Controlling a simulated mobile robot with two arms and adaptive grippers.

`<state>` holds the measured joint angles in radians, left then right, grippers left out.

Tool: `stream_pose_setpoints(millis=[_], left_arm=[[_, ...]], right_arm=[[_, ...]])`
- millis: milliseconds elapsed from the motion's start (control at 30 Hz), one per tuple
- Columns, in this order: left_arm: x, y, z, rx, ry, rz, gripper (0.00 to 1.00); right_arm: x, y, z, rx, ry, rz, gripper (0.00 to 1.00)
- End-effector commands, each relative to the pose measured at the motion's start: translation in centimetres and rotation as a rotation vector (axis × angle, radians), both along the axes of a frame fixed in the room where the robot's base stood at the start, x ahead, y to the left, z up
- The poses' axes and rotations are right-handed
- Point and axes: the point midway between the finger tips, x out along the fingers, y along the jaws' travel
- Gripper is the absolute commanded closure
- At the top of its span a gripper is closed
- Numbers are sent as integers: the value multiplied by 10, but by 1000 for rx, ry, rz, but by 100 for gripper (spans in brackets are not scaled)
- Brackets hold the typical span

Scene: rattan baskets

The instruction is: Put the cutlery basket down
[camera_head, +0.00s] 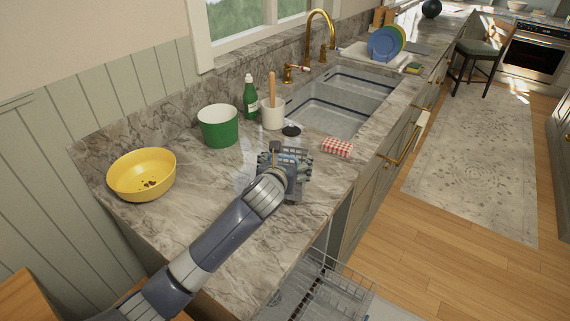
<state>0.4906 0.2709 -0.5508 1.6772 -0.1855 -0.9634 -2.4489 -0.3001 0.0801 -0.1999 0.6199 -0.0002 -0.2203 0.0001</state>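The cutlery basket (298,188) is a small grey wire basket at the near part of the marble counter (150,225), left of the red-checked cloth. My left arm reaches in from the lower left, and its gripper (277,153) is at the basket. The wrist covers much of the basket, and the fingertips are too small and hidden to show whether they grip it. I cannot tell whether the basket rests on the counter or hangs just above it. My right gripper is not in view.
A yellow bowl (140,176), green pot (218,128), green bottle (250,98) and white utensil holder (272,114) stand along the wall. The red-checked cloth (337,147) lies near the sink (335,103). An open dishwasher rack (325,292) is below. Counter left of the basket is clear.

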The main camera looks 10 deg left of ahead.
Motion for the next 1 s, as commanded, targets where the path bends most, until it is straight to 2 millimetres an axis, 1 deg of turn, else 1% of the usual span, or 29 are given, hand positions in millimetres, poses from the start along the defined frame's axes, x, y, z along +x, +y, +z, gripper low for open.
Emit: stream_pose_setpoints(millis=[33,100,233,333,433,533,933,967,1000], left_arm=[[8,3,1,-1,0,1,45],[17,7,0,-2,0,1,45],[25,11,-2,0,-1,-1,45],[26,11,-9,-3,2,-1,45],[25,11,-24,-3,6,-1,45],[25,11,-35,-2,2,-1,45],[25,11,-40,1,-1,-3,45],[25,11,-41,0,0,-2,15],[25,11,-41,0,0,-2,6]], right_arm=[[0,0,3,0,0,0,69],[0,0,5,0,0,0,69],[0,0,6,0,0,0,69],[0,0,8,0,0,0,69],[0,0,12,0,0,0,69],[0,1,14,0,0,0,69],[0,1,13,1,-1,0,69],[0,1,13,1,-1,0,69],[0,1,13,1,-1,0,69]])
